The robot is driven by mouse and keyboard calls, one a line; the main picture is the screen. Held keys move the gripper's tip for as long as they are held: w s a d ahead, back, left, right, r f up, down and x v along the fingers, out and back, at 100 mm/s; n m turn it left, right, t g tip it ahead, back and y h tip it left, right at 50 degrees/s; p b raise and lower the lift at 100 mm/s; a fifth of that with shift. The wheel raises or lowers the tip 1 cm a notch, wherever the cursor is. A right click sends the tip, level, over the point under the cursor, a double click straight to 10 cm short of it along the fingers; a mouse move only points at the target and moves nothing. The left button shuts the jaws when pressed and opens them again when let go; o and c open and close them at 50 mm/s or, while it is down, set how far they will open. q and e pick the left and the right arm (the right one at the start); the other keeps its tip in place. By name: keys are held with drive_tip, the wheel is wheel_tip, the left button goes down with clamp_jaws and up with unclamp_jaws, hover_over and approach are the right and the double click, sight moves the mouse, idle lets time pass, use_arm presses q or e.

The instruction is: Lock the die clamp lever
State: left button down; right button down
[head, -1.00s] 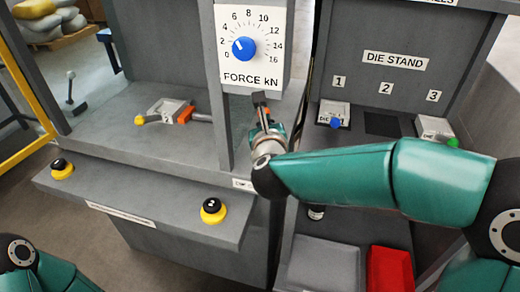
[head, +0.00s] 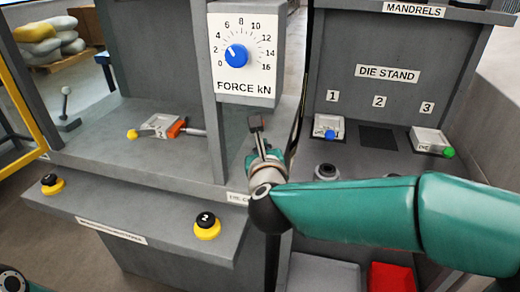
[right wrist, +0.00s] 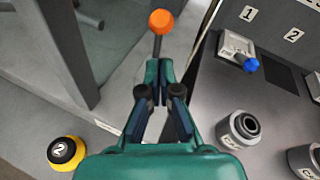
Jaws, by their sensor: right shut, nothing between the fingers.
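The die clamp lever has an orange ball knob (right wrist: 160,22) on a dark shaft, just beyond my right fingertips in the right wrist view. In the head view this gripper (head: 256,126) stands beside the press post. A partly hidden clamp label (head: 238,197) is on the front edge. My left gripper is out of view.
The force dial (head: 237,57) hangs above. A black-topped yellow button (head: 207,226) is in front. The die stand (head: 340,75) and red bin (head: 390,277) are right.

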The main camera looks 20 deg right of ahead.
drive_tip(key=s+a+r, duration=0.1)
drive_tip(key=s+r, duration=0.3)
drive_tip(key=s, duration=0.4)
drive_tip(key=shift+s+r+p, duration=0.2)
drive_tip(key=shift+r+p, duration=0.1)
drive_tip(key=shift+r, duration=0.1)
drive_tip(key=shift+a, duration=0.1)
